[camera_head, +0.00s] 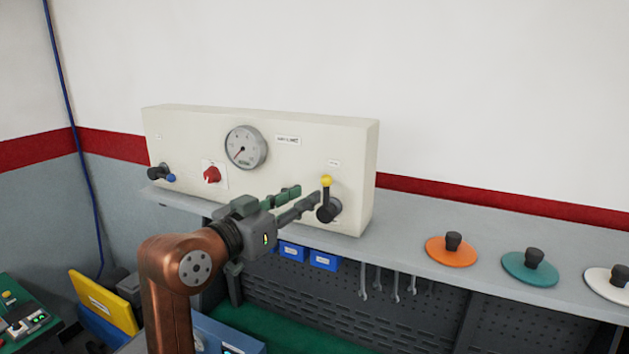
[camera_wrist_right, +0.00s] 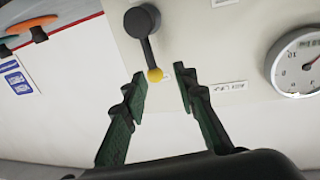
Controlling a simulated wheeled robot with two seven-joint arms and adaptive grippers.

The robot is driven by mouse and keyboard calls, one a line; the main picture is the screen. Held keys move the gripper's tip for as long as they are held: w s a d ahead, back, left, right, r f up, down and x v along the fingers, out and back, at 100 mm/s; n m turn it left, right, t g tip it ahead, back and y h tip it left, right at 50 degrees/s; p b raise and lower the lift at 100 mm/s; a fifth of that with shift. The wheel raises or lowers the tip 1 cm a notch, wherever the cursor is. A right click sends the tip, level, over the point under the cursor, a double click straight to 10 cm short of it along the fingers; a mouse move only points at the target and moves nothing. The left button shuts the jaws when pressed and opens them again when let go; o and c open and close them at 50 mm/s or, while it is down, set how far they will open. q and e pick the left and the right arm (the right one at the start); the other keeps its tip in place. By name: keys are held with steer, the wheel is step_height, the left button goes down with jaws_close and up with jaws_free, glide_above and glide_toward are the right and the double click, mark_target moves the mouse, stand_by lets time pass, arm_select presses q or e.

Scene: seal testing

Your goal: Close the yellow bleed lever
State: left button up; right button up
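The bleed lever (camera_head: 326,194) is a dark arm with a yellow ball at its tip, mounted on a dark round hub at the right end of the cream panel (camera_head: 300,140). In the head view it stands upright, ball at the top. In the right wrist view the lever (camera_wrist_right: 149,52) shows with its yellow ball just ahead of the fingertips. My right gripper (camera_head: 308,198) is beside the lever, to its left. In the right wrist view the right gripper (camera_wrist_right: 160,80) is open, with nothing between its fingers. My left gripper is not in view.
A round gauge (camera_head: 246,147), a red knob (camera_head: 212,174) and a blue-tipped lever (camera_head: 161,173) are on the same panel. Orange (camera_head: 436,250), teal (camera_head: 515,266) and white (camera_head: 600,281) discs with dark knobs lie on the shelf at right. Wrenches (camera_head: 396,287) hang below.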

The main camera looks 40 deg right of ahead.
mark_target(324, 187)
steer(key=d, duration=0.1)
steer(key=d+p, duration=0.1)
steer(key=d, duration=0.2)
steer(key=shift+s+r, duration=0.25)
steer(key=shift+r, duration=0.1)
steer(key=p+x, duration=0.1)
steer(key=x, duration=0.1)
steer(key=shift+w+d+f, duration=0.15)
steer(key=shift+w+d, duration=0.1)
steer(key=shift+d, duration=0.1)
steer(key=shift+w+d, duration=0.25)
steer(key=shift+d, duration=0.05)
steer(key=shift+s+d, duration=0.1)
steer(key=shift+f, duration=0.1)
steer(key=c, duration=0.3)
jaws_close()
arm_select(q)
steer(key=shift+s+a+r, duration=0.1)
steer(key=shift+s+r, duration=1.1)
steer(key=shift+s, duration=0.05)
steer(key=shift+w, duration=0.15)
